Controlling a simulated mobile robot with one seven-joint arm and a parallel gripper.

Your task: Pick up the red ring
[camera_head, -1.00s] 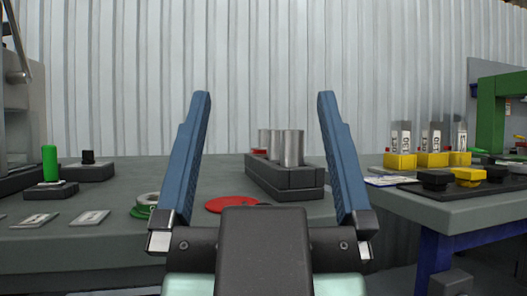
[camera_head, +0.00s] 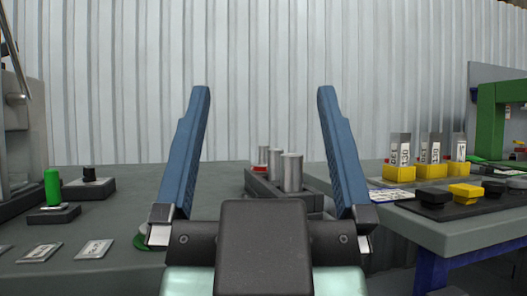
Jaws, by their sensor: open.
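My gripper (camera_head: 263,92) is open, with its two blue fingers pointing up and wide apart, and nothing is between them. A flat red ring or disc that lay on the table in the earlier frame is not visible now; my gripper's body covers that area. A small red patch (camera_head: 258,168) shows at the far post of a dark block (camera_head: 282,190) with metal posts, seen between my fingers. I cannot tell whether that patch is a ring. The block stands on the grey table (camera_head: 120,222), beyond my gripper.
A green ring (camera_head: 141,241) is partly hidden behind my left finger. A green cylinder (camera_head: 52,187) and a black knob (camera_head: 89,174) stand on bases at left, near flat label plates (camera_head: 93,250). At right, a second table holds yellow holders (camera_head: 432,171) and dark blocks.

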